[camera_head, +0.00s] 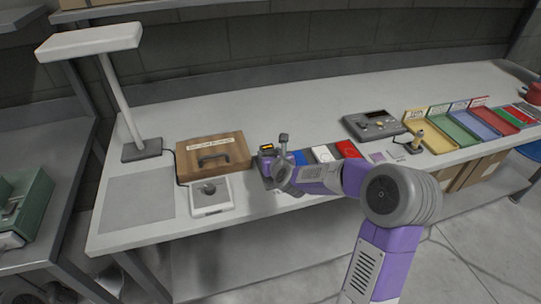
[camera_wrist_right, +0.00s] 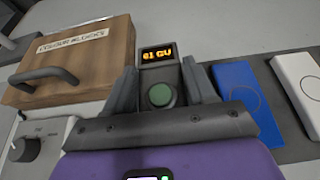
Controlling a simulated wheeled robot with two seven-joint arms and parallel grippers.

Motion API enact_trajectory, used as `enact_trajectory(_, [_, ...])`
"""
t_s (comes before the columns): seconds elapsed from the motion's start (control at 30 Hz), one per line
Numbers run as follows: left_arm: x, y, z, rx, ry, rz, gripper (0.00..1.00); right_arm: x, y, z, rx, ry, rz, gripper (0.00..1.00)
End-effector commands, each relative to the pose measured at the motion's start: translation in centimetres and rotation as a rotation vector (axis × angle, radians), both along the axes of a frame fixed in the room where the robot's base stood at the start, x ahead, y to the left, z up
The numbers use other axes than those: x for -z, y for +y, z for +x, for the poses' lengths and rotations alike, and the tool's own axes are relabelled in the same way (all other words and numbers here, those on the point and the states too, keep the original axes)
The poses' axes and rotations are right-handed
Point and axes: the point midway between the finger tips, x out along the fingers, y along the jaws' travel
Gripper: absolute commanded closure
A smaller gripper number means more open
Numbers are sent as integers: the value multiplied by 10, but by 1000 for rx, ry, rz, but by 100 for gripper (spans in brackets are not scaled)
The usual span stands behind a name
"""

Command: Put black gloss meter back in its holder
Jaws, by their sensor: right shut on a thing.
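The black gloss meter (camera_head: 266,149) is at the front of the long table in the head view, just right of the wooden box. In the right wrist view the gloss meter (camera_wrist_right: 158,74) shows a lit orange display and a round green button. My right gripper (camera_wrist_right: 160,88) is shut on it, one finger on each side. In the head view my right gripper (camera_head: 270,163) reaches in from the right. The meter's underside is hidden, so I cannot tell whether it touches the table. I cannot make out its holder. My left gripper is not in view.
The wooden box (camera_head: 213,154) and a white knob unit (camera_head: 210,197) stand close left. A blue tile (camera_wrist_right: 236,92) and a white tile (camera_wrist_right: 297,82) lie close right. A lamp (camera_head: 120,90), a grey control box (camera_head: 374,125) and coloured trays (camera_head: 433,138) stand farther off. The table's back is clear.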

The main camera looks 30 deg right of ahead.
Motion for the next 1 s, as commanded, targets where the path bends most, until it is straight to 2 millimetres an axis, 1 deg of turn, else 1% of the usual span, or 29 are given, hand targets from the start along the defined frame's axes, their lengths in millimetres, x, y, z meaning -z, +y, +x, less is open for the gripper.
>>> enact_trajectory(0.03, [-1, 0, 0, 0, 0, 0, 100, -3, 0, 1, 1, -5, -2, 100])
enact_trajectory(0.23, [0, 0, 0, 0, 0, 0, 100, -2, 0, 0, 1, -5, -2, 100])
enact_trajectory(0.57, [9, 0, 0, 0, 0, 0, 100, -2, 0, -1, -1, -4, -3, 100])
enact_trajectory(1.0, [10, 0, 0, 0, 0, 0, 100, -1, 0, -1, 1, -4, -2, 100])
